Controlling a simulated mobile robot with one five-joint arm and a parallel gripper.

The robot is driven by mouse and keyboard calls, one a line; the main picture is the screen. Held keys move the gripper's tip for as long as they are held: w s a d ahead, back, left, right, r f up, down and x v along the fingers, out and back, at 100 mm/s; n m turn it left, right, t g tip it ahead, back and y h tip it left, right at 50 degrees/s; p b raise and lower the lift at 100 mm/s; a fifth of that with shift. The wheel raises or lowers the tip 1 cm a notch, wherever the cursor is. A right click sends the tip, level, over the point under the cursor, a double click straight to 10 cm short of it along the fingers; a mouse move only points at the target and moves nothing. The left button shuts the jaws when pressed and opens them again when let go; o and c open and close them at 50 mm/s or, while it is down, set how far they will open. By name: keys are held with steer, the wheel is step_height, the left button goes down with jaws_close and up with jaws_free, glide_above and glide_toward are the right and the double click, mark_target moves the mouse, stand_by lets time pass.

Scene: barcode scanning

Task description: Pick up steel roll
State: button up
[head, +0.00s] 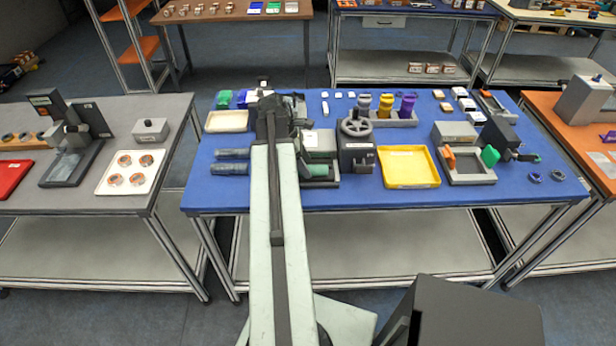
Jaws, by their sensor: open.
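A grey, steel-coloured roll (365,104) stands upright in a grey holder (400,120) at the back middle of the blue table, beside a yellow roll (385,106) and a purple roll (407,105). My gripper (265,90) is at the far end of my arm, above the left back part of the blue table, left of the grey roll and apart from it. It is open; my own arm hides most of its jaws and what lies below them.
A black handwheel device (356,145) stands in front of the roll holder. A yellow tray (409,168) lies to its right. Two dark blue-grey cylinders (231,168) lie at the left. A clamp fixture (466,160) stands at the right. The front edge is mostly clear.

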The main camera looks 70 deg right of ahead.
steer(key=shift+x, duration=0.95)
steer(key=shift+w+r, duration=0.1)
steer(key=shift+r, duration=0.1)
jaws_close()
